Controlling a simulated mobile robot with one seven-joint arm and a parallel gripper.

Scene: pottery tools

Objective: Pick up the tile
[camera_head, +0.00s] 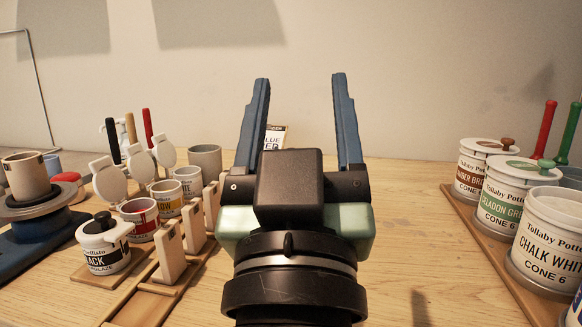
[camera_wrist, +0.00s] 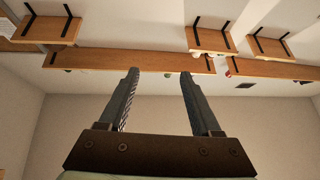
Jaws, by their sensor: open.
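My gripper (camera_head: 303,118) is in the middle of the head view, its two blue fingers pointing up, spread wide with nothing gripped between them. It also shows open in the wrist view (camera_wrist: 160,95). Several upright pale tiles stand in a row on a wooden rack at the left of my gripper: a near tile (camera_head: 171,251), a middle tile (camera_head: 194,227) and a far tile (camera_head: 211,206). The pictures do not show which tile is meant. A lettered card (camera_head: 274,138) shows behind the left finger, partly hidden by my gripper. No tile shows in the wrist view.
Lidded glaze jars, one black-labelled (camera_head: 103,246) and one red-labelled (camera_head: 140,219), stand left of the tiles. A banding wheel (camera_head: 40,207) bears a cup at far left. Large glaze buckets (camera_head: 505,196) stand on a board at right. Wall shelves (camera_wrist: 130,61) fill the upper wrist view.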

